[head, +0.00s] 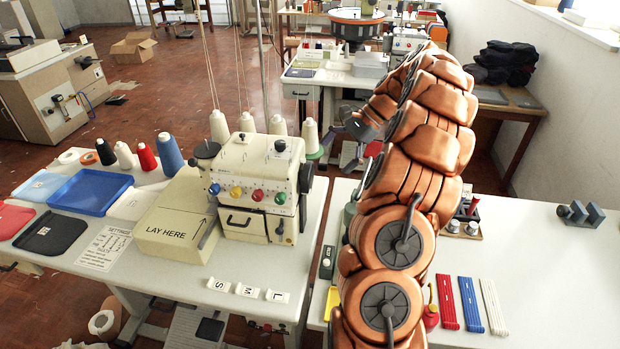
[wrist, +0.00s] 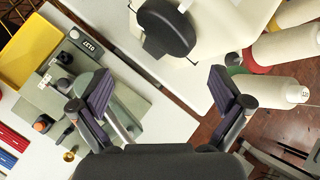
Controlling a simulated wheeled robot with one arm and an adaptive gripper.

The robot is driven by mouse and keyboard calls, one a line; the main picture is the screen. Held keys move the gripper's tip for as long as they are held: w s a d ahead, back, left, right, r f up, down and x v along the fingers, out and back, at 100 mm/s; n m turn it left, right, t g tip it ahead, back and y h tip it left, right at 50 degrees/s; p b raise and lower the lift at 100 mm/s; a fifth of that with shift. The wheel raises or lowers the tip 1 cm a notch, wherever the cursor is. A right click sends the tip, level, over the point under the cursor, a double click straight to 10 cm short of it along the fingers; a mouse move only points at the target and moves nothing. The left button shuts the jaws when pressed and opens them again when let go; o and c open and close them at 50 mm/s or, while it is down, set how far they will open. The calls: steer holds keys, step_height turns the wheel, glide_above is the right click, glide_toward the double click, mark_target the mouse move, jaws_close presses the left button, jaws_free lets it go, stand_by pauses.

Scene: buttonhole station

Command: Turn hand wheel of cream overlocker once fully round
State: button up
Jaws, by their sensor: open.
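The cream overlocker (head: 258,185) stands on the left table in the head view, with several coloured dials on its front. Its dark hand wheel (head: 306,178) is on the machine's right side. In the wrist view the black hand wheel (wrist: 166,27) shows at the top centre, beside the cream body (wrist: 215,30). My gripper (wrist: 162,98) is open and empty, its two fingers spread wide. The wheel lies beyond the fingertips, apart from them. In the head view my gripper (head: 358,125) is small and partly hidden by my arm, behind and right of the overlocker.
Thread cones (wrist: 290,90) stand close to the machine on the wrist view's right. A grey-green device with a yellow tray (wrist: 28,48) is at left. My arm covers part of the right table (head: 530,250). A cream block marked LAY HERE (head: 172,225) adjoins the overlocker.

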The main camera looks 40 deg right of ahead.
mark_target(312, 173)
steer(key=a+n+h, duration=0.1)
steer(key=n, duration=0.8)
steer(key=a+n+h+b, duration=0.1)
steer(key=a+n+h, duration=0.1)
steer(key=n, duration=0.6)
steer(key=a+r+n+h+b, duration=0.1)
steer(key=n, duration=0.8)
steer(key=shift+w+a+r+n+h, duration=0.1)
steer(key=shift+w+a+n+h, duration=0.1)
steer(key=shift+a+n+h, duration=0.15)
steer(key=shift+w+a+f, duration=0.1)
steer(key=shift+f, duration=0.1)
steer(key=shift+p+x, duration=1.25)
steer(key=shift+x, duration=2.45)
steer(key=shift+w, duration=0.1)
steer(key=c, duration=0.8)
